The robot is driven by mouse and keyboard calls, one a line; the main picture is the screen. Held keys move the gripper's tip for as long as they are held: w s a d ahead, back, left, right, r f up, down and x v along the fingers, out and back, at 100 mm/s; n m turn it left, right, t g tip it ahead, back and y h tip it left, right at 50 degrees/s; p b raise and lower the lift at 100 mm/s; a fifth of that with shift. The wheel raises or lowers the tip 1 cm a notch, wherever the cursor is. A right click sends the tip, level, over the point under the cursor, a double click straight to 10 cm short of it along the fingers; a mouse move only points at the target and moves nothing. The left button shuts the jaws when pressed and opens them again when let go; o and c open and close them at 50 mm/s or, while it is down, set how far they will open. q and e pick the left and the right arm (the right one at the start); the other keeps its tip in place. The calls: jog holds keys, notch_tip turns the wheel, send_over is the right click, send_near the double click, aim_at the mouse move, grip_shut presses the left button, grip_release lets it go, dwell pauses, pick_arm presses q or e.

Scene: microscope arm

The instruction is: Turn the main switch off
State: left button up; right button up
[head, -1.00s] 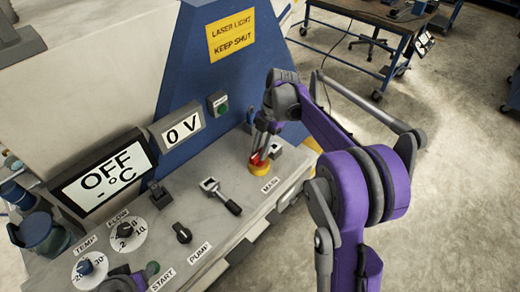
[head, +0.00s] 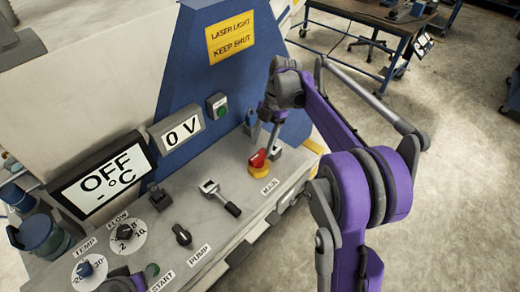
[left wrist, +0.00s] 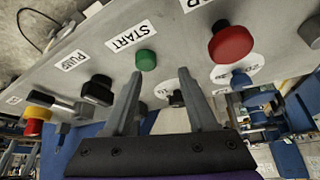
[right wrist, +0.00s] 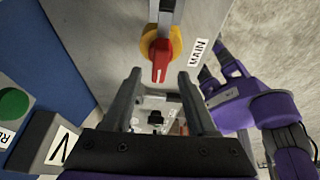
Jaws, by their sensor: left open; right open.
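The main switch (head: 259,163) is a red handle on a round yellow base, beside the MAIN label at the far right end of the sloped panel. It also shows in the right wrist view (right wrist: 160,58), where the handle is in line with the panel's length. My right gripper (head: 266,138) is open and empty, just above and behind the switch; its fingertips (right wrist: 160,78) appear apart from the handle. My left gripper (left wrist: 160,75) is open and empty near the green START button (left wrist: 146,60). The switch shows at the left edge of the left wrist view (left wrist: 36,120).
The panel also carries a pump knob (head: 182,234), a lever (head: 220,198), TEMP and FLOW dials, and a red button (left wrist: 231,44). A blue housing (head: 190,75) rises behind.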

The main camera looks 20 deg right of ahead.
jog(key=v, duration=0.7)
jog(key=shift+a, duration=0.1)
jog(key=s+a+f+m+t+h, duration=0.1)
jog(key=s+a+f+m+t, duration=0.1)
jog(key=s+m, duration=0.5)
jog(key=s+a+f+m+t+h, duration=0.1)
jog(key=s+a+f+m+t, duration=0.2)
jog(key=s+m, duration=0.5)
jog(key=s+a+f+m+t+h, duration=0.2)
jog(key=s+a+f+m, duration=0.2)
jog(key=s+f+m, duration=0.2)
jog(key=shift+s+m+t, duration=0.3)
jog(key=shift+s+m, duration=0.5)
jog(key=shift+s, duration=0.05)
jog(key=shift+a, duration=0.1)
